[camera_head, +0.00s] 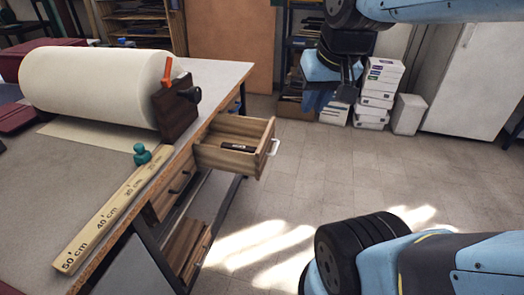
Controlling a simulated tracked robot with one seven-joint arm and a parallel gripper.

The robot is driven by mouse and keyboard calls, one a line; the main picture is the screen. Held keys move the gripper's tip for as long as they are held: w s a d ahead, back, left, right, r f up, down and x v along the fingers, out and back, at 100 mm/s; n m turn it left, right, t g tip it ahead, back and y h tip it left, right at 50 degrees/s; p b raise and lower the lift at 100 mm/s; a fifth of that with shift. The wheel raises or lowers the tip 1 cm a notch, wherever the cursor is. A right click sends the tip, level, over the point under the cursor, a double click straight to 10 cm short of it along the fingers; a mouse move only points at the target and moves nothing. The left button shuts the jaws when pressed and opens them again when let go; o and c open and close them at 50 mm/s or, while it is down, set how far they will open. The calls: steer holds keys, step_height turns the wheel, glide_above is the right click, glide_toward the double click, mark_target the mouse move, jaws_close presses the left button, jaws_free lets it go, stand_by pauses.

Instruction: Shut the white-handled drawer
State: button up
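The white-handled drawer (222,160) is wooden and sticks out from the table's right side. Its white handle (273,147) is on the front panel, which faces right. A small dark object (237,147) lies inside the drawer. My gripper (322,100) hangs in the air at the upper right, pointing down. In the picture it is above and to the right of the handle, apart from it. Its fingers are dark and partly overlap, so I cannot tell whether they are open or shut.
The table (222,75) bears a large paper roll (95,83), a wooden ruler (100,222) and a teal knob-like piece (142,154). Other drawers below have dark handles. Stacked boxes (378,95) stand at the back. The floor (340,170) right of the drawer is clear.

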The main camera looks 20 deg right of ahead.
steer(key=w+f+m+g+y, duration=0.1)
steer(key=w+f, duration=0.2)
steer(key=w+f+m+g+y, duration=0.2)
steer(key=w+f, duration=0.1)
steer(key=w+f+m+g+y, duration=0.1)
steer(key=w+f+m+g, duration=0.1)
steer(key=w+f, duration=0.1)
steer(key=shift+w+d+f, duration=0.1)
steer(key=shift+w+f, duration=0.3)
steer(key=shift+w, duration=0.05)
jaws_close()
steer(key=w+d+f+m+y, duration=0.3)
steer(key=w+f+m+y, duration=0.2)
steer(key=w+f, duration=0.3)
steer(key=m+t+y, duration=0.6)
steer(key=m+t, duration=0.3)
steer(key=m, duration=0.4)
glide_toward(263, 160)
steer(key=x, duration=0.6)
steer(key=shift+w+a+f, duration=0.1)
steer(key=shift+a, duration=0.3)
